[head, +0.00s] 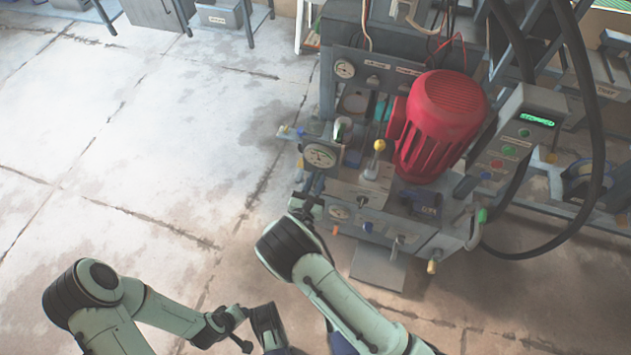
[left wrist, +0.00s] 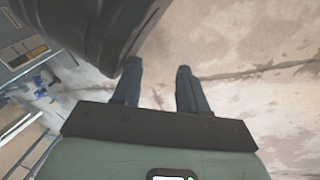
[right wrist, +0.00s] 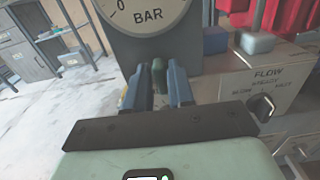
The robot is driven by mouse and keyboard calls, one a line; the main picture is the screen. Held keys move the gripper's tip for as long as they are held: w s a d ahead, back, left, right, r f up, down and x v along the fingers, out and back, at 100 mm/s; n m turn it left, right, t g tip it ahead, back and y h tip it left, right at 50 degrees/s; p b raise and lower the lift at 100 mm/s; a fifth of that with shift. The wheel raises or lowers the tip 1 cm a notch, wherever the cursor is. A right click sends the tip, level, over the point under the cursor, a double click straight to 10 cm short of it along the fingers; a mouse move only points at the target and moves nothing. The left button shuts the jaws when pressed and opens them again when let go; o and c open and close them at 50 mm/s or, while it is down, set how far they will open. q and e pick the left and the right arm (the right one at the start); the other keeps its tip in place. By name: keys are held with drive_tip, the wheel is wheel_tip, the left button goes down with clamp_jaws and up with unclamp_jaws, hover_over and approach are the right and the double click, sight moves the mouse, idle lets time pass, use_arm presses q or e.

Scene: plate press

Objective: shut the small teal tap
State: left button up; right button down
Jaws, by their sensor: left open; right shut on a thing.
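The small teal tap (right wrist: 158,74) shows in the right wrist view as a dark green handle between my right fingers, just below the gauge marked BAR. My right gripper (head: 313,187) is shut on it at the machine's front left corner. The tap's lower part is hidden by the fingers and palm, and I cannot tell its turn angle. My left gripper (left wrist: 158,85) is open and empty above the floor, away from the machine. In the head view it is low in the picture, left of my right arm.
The pressure gauge (head: 320,155) stands right above the tap. A FLOW dial (right wrist: 262,107) lies right of it, and a yellow-topped lever (head: 378,146) stands behind. The red motor (head: 440,120) and control box (head: 515,140) are farther right. The floor (head: 130,150) at left is clear.

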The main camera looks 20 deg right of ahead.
use_arm(q)
drive_tip(key=shift+r, duration=0.1)
use_arm(e)
drive_tip(key=m+p, duration=0.1)
drive_tip(key=m, duration=0.7)
drive_tip(key=shift+s+d+f+m+p, duration=0.1)
drive_tip(key=shift+s+m+p, duration=0.05)
drive_tip(key=shift+m+p, duration=0.25)
drive_tip(key=m, duration=0.4)
drive_tip(key=shift+f, duration=0.1)
use_arm(q)
drive_tip(key=shift+t, duration=0.5)
drive_tip(key=w+r, duration=0.1)
drive_tip(key=r, duration=0.1)
drive_tip(key=w+d+r, duration=0.1)
drive_tip(key=shift+d+r, duration=0.1)
drive_tip(key=shift+r, duration=0.25)
use_arm(e)
drive_tip(key=m, duration=0.4)
drive_tip(key=shift+f+m, duration=0.1)
drive_tip(key=shift+m, duration=0.2)
use_arm(q)
drive_tip(key=shift+p, duration=0.3)
use_arm(e)
drive_tip(key=shift+m, duration=0.3)
drive_tip(key=c, duration=1.2)
unclamp_jaws()
